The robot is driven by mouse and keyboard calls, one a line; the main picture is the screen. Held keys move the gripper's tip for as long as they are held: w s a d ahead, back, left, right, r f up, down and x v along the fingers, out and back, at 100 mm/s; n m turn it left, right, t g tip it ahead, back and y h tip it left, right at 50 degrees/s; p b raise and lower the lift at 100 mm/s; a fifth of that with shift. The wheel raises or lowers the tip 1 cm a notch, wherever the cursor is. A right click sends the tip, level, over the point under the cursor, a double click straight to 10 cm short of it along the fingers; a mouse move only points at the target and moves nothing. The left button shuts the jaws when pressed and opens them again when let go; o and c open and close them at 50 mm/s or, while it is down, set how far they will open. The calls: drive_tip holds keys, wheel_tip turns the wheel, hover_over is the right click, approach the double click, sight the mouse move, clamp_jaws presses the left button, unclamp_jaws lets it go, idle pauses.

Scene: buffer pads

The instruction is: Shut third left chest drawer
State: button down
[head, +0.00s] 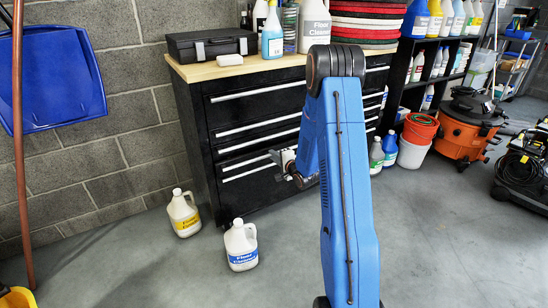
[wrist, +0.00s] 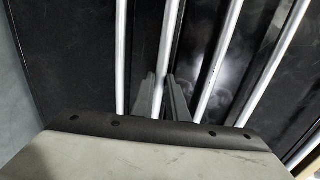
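The black chest (head: 199,110) has a wooden top and long silver bar handles down its left-hand column of drawers. My gripper (head: 284,160) is at the chest's front, by the lower bars, partly hidden by my blue arm. In the wrist view the two grey fingers of my gripper (wrist: 162,92) stand close together, one on each side of a silver handle (wrist: 169,40), and look closed on it. One of the lower drawers appears to stand slightly out, but how far is hard to tell. Other bars (wrist: 121,50) run on both sides.
A yellow-labelled jug (head: 183,214) and a blue-labelled jug (head: 241,246) stand on the floor before the chest at left. Bottles, a red bucket (head: 420,127) and an orange vacuum (head: 466,130) are at right. The floor in front is otherwise clear.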

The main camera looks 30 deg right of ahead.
drive_tip(key=shift+w, duration=1.4)
drive_tip(key=c, duration=1.7)
unclamp_jaws()
drive_tip(key=shift+c, duration=0.2)
drive_tip(key=s+r, duration=0.3)
drive_tip(key=s, duration=1.4)
drive_tip(key=shift+d+r, duration=0.2)
drive_tip(key=shift+d, duration=0.05)
